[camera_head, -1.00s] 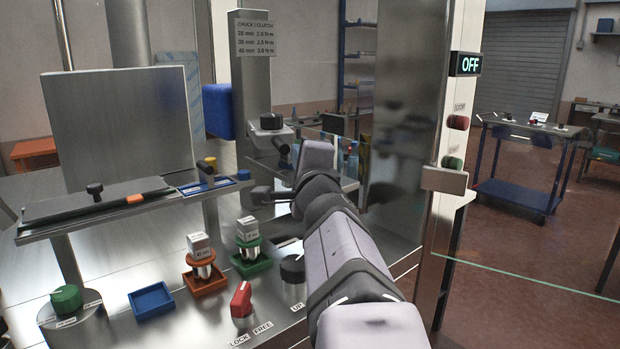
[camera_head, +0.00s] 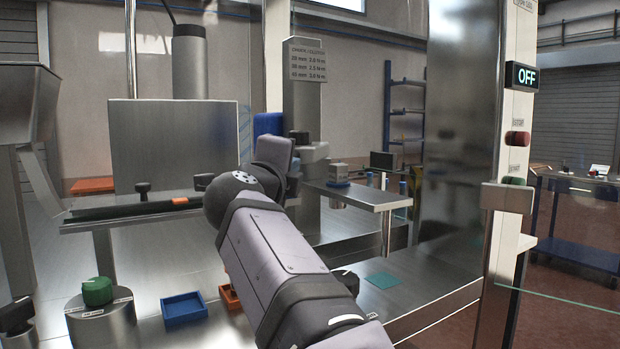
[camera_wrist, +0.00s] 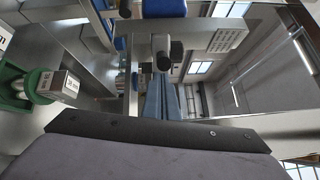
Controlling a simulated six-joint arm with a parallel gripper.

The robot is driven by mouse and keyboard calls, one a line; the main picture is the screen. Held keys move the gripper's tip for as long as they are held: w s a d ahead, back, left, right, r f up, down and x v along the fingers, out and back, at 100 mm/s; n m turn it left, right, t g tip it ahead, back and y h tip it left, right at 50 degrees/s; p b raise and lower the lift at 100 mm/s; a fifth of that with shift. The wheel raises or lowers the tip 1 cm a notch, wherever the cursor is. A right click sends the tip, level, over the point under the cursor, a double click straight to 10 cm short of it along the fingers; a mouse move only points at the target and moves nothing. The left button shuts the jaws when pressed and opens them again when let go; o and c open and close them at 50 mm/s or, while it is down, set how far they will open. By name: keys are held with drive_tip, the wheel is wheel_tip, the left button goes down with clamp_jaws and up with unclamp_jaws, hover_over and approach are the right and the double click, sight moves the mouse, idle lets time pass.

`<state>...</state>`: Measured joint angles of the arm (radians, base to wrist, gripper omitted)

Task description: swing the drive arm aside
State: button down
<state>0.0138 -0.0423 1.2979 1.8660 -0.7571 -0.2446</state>
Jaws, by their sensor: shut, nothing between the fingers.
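What looks like the drive arm, a grey bracket (camera_head: 314,153) with a black knob on top, sits on the steel column under the torque sign; my own arm hides part of it. In the wrist view, a grey block with dark round ends (camera_wrist: 162,50), probably the same bracket, shows ahead of my wrist.
A blue pad (camera_head: 268,126) is beside the column. A steel plate (camera_head: 172,150) stands behind the rail shelf. A green knob (camera_head: 97,291) and a blue tray (camera_head: 185,309) are in front. A side shelf (camera_head: 372,196) and a glass edge (camera_head: 560,301) lie right.

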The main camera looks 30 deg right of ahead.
drive_tip(key=w+a+r+p, duration=0.1)
drive_tip(key=w+a+p, duration=0.8)
drive_tip(key=w+p, duration=0.2)
drive_tip(key=shift+w+a+m+h, duration=0.2)
drive_tip(key=shift+w+m+h, duration=0.1)
drive_tip(key=shift+w, duration=0.25)
drive_tip(key=shift+f+b, duration=0.1)
drive_tip(key=shift+b, duration=0.2)
drive_tip(key=s+f+b, duration=0.1)
drive_tip(key=s+b, duration=0.3)
drive_tip(key=s, duration=0.1)
drive_tip(key=s+a, duration=0.2)
drive_tip(key=a, duration=0.6)
drive_tip(key=shift+s+a+g, duration=0.25)
drive_tip(key=shift+a+g, duration=0.05)
drive_tip(key=shift+a, duration=0.1)
